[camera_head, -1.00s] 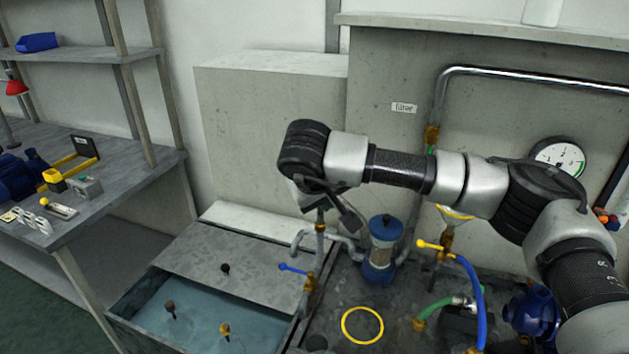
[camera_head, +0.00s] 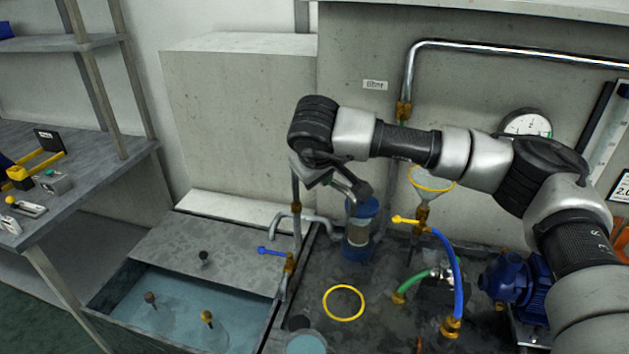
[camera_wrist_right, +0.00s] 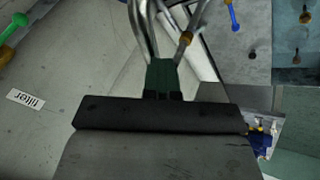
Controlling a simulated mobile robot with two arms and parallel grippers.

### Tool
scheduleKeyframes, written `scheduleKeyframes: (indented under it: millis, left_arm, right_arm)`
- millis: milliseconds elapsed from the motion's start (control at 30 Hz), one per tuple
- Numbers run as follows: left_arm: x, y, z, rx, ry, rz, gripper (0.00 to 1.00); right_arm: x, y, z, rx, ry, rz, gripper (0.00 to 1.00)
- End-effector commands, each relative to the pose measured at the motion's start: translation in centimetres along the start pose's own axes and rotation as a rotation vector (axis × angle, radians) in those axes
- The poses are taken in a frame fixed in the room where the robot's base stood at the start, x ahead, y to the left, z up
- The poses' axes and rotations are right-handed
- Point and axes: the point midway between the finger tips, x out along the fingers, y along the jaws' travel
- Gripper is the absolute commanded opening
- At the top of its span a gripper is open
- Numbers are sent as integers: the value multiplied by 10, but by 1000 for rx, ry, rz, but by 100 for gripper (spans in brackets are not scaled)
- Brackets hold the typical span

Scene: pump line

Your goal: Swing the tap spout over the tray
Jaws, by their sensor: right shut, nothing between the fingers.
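The tap spout (camera_head: 275,226) is a grey hooked pipe beside an upright pipe with a brass joint (camera_head: 296,207). Its downturned end appears in front of the right part of a grey slab. The water-filled tray (camera_head: 108,297) lies at lower left, with that slab across its back. My right gripper (camera_head: 360,190) is right of the upright pipe and above the spout's level; its fingers are shut and empty. In the right wrist view its dark fingers (camera_wrist_right: 165,80) point toward grey pipes and a brass joint (camera_wrist_right: 187,38). I cannot tell whether they touch. My left gripper is not in view.
A blue-handled valve (camera_head: 272,252) stands just below the spout. A blue-capped filter (camera_head: 360,228) is close to my right gripper. A funnel (camera_head: 432,180), a yellow-handled valve (camera_head: 408,220), hoses and a blue pump (camera_head: 505,275) stand to the right. A yellow ring (camera_head: 343,303) lies in front.

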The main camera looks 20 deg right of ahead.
Motion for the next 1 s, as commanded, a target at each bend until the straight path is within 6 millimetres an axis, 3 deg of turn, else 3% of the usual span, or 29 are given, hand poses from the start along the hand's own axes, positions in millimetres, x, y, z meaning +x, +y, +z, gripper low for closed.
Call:
scheduleKeyframes:
  millis: [267,467,567,800,1000]
  left_arm:
    - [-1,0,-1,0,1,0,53]
    - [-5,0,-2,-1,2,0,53]
    - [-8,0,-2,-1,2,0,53]
    - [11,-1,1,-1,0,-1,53]
    - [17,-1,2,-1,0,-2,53]
  right_arm:
    - [0,0,0,1,-3,2,0]
    - [-14,-13,-4,-2,-2,3,0]
    - [-27,-27,-6,-3,-1,3,0]
    - [-79,-25,-3,3,1,5,0]
    - [-112,-24,-2,2,-2,4,0]
